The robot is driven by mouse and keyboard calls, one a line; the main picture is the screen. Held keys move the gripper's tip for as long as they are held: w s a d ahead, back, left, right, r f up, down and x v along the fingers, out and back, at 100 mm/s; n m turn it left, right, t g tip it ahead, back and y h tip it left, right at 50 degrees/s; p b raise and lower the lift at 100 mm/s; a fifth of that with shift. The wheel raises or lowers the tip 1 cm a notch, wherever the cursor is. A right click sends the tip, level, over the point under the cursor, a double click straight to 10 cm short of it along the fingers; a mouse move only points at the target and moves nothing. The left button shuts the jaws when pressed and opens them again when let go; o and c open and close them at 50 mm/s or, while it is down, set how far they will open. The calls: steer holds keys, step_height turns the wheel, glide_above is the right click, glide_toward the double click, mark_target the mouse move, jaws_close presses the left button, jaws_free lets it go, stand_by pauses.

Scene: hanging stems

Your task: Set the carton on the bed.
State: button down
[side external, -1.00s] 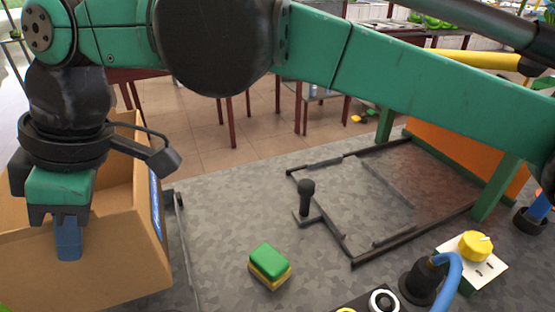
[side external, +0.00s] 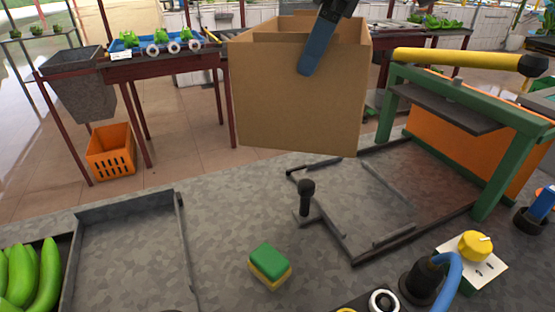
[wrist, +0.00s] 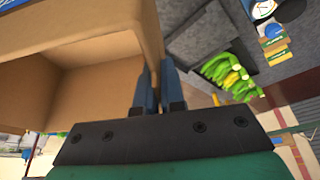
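The open-topped brown cardboard carton (side external: 298,105) hangs upright in the air in the side view, above the table's far side. My gripper (side external: 307,70) has blue fingers and is shut on the carton's near wall at the top edge; one finger shows outside. In the wrist view the fingers (wrist: 158,85) pinch the wall, and the carton (wrist: 85,75) fills the left, its inside visible and empty where seen. The bed (side external: 360,205) is a flat grey plate with low dark rails.
A black knobbed post (side external: 306,197) stands at the bed's left edge. A green frame (side external: 490,175) with a yellow-handled bar stands at its right. A green-yellow sponge (side external: 270,266) lies in front. An empty tray (side external: 130,250) and green bananas (side external: 28,272) are left.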

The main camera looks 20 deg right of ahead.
steer(key=s+d+f+n+g, duration=0.1)
steer(key=s+d+f+n, duration=0.1)
steer(key=d+f, duration=0.7)
steer(key=s+d+f+n+g+y, duration=0.1)
steer(key=s+d+f+n, duration=0.1)
steer(key=d+f+n, duration=0.3)
steer(key=shift+s+d+f+g, duration=0.3)
steer(key=shift+s+d+f, duration=0.05)
steer(key=shift+d+f, duration=1.95)
steer(key=shift+f, duration=0.6)
steer(key=shift+c, duration=2.4)
jaws_free()
steer(key=shift+r, duration=0.2)
steer(key=shift+r, duration=1.15)
